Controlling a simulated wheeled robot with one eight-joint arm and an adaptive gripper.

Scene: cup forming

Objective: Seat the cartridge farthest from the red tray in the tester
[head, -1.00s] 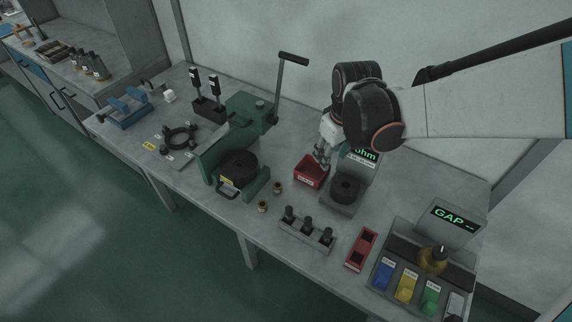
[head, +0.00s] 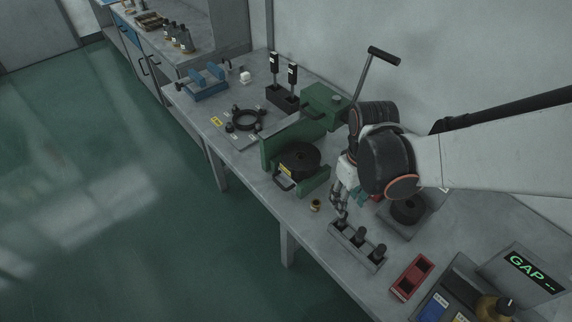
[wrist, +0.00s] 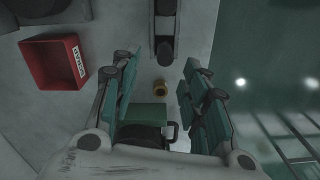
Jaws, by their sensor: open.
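A grey rack (head: 352,248) holds three black upright cartridges in the head view: the left one (head: 341,224), the middle one (head: 359,237) and the right one (head: 378,251). The red tray (head: 411,277) lies to the right of the rack, so the left cartridge is farthest from it. My gripper (head: 339,210) is open, at or just above the left cartridge.
A red bin (wrist: 55,62) stands beside the gripper. A brass piece (head: 315,205) sits left of the rack.

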